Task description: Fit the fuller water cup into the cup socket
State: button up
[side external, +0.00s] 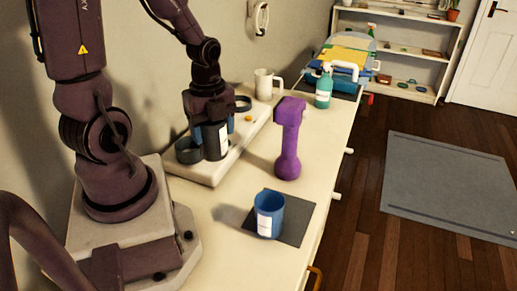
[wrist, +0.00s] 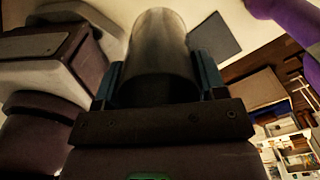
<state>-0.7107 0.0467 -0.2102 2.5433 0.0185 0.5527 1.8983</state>
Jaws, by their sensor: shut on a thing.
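My gripper (side external: 213,138) points down over the pale tray and is shut on a dark grey cup with a white label (side external: 223,141). In the wrist view the grey cup (wrist: 160,45) sits between the two blue fingers of my gripper (wrist: 162,78). The cup looks upright; I cannot tell whether its base touches the tray. A dark ring-shaped socket (side external: 187,151) is just left of it. Another dark ring (side external: 243,103) is farther back. A blue cup (side external: 269,215) with a white label stands on a dark mat (side external: 296,223). Neither cup's water level can be read.
The pale tray (side external: 205,178) lies on the counter. A white mug (side external: 264,84) and a teal bottle (side external: 324,91) stand farther back. The counter between tray and mat is clear.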

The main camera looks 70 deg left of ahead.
jog(key=w+d+r+n, duration=0.1)
jog(key=w+d+n, duration=0.4)
jog(key=w+n, duration=0.3)
jog(key=w+d+r+n, duration=0.1)
jog(key=w+d+n, duration=0.5)
jog(key=w+n, duration=0.2)
notch_tip(320, 180, up, 11)
jog(key=s+a+n, duration=0.4)
jog(key=a, duration=0.4)
jog(key=s+a+n, duration=0.4)
jog(key=a, duration=0.5)
jog(key=s+a+n, duration=0.6)
jog(key=s+a, duration=0.1)
jog(key=s, duration=0.5)
notch_tip(320, 180, down, 10)
jog(key=shift+f, duration=0.25)
